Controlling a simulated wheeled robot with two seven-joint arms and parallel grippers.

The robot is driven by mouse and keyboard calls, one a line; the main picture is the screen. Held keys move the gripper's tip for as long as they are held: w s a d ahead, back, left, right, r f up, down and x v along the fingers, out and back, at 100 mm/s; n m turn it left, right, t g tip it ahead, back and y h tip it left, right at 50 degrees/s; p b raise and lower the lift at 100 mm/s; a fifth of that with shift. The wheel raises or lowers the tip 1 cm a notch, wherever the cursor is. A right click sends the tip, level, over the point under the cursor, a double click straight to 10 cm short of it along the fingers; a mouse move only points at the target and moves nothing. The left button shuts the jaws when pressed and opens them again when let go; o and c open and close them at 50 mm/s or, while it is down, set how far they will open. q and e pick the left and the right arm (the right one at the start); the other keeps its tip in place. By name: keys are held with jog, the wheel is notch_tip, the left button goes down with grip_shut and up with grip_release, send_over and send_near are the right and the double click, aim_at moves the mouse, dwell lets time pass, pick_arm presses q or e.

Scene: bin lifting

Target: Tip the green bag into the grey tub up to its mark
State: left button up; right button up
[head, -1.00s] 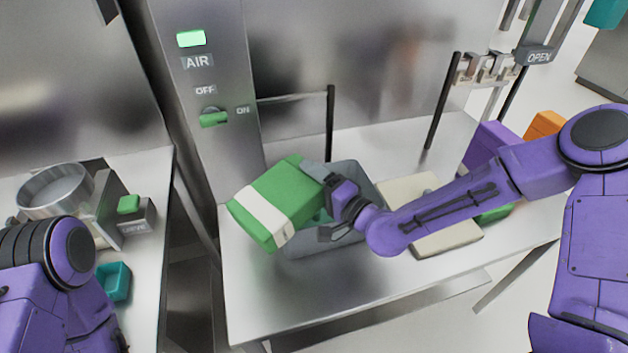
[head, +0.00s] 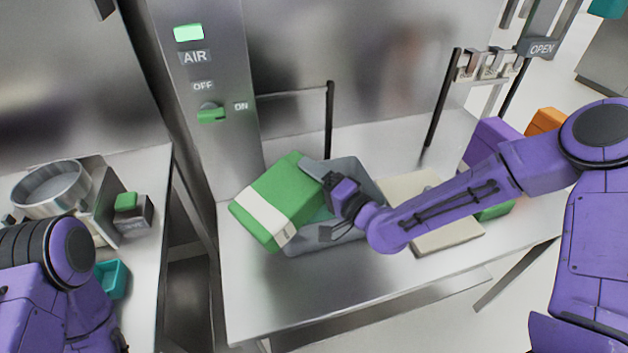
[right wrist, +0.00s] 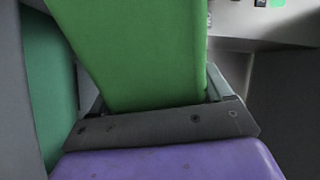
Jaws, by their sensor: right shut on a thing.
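The green bag (head: 284,190) with a white band is held tilted over the grey tub (head: 325,239) in the head view. My right gripper (head: 318,202) is shut on the bag's right side. The bag also fills the middle of the right wrist view (right wrist: 140,50). Something teal shows inside the tub, partly hidden by the bag and gripper. The tub's mark cannot be made out. Part of my left arm shows at the lower left; its gripper is out of the picture.
A beige slab (head: 445,236) lies right of the tub, with purple (head: 490,140) and orange (head: 546,122) objects beyond. A panel with a green AIR light (head: 188,33) and switch (head: 211,113) stands behind. A round metal pan (head: 50,188) and teal box (head: 112,278) sit left. The front bench is clear.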

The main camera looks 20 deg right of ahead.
jog(key=shift+r, duration=0.3)
jog(key=r+n+p, duration=0.1)
jog(key=r, duration=0.1)
jog(key=r+n+p, duration=0.1)
jog(key=r+p, duration=0.1)
jog(key=shift+s+a+r+p, duration=0.1)
jog(key=shift+s+r+p, duration=0.1)
jog(key=shift+r+p, duration=0.15)
jog(key=shift+s+r, duration=0.1)
jog(key=shift+r, duration=0.05)
